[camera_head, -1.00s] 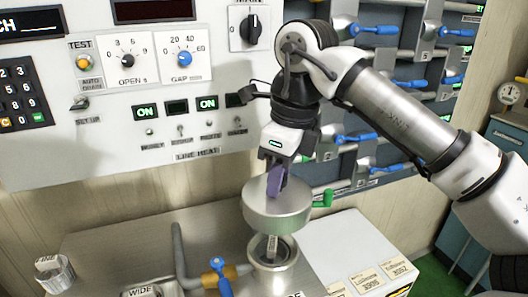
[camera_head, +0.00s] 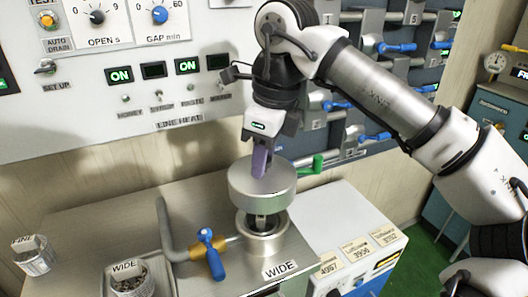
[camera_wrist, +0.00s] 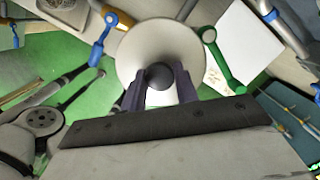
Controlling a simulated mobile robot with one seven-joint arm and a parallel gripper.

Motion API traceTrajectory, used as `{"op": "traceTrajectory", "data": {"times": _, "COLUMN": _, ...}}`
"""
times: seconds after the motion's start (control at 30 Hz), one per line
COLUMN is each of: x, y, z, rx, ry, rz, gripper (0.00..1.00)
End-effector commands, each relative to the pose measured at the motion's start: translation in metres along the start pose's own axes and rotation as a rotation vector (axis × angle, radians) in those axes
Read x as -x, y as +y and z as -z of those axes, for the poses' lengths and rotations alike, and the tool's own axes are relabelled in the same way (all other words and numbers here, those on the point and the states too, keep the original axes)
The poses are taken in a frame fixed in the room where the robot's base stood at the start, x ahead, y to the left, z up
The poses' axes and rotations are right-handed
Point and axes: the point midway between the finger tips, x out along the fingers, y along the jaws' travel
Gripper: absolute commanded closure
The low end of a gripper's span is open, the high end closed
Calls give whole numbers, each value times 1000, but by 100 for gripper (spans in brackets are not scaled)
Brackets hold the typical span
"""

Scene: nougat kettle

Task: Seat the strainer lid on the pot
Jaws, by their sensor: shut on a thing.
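The lid (camera_head: 262,190) is a round, silver metal disc with a deep rim. It hangs above the open metal pot (camera_head: 263,242), roughly in line with it in the head view, with a gap between them. A narrow metal piece shows in the gap; I cannot tell which of the two it belongs to. My gripper (camera_head: 262,168) has purple fingers and is shut on the lid's knob, holding the lid from above. In the wrist view the dark round knob (camera_wrist: 160,75) sits between the fingers, and the pale lid top (camera_wrist: 135,48) hides the pot.
A strainer cup marked WIDE (camera_head: 131,280) and one marked FINE (camera_head: 33,256) stand at the left. A pipe with a blue-handled valve (camera_head: 211,254) is left of the pot. A WIDE label (camera_head: 283,268) lies before the pot. A green handle (camera_head: 314,166) is behind, at right.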

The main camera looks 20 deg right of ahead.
Motion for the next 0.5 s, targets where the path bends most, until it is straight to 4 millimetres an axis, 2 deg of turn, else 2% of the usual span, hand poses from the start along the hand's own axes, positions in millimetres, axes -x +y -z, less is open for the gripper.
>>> {"op": "traceTrajectory", "data": {"times": 0.5, "x": -39, "y": 0, "z": 6, "rx": 0, "ry": 0, "rz": 0, "gripper": 99}}
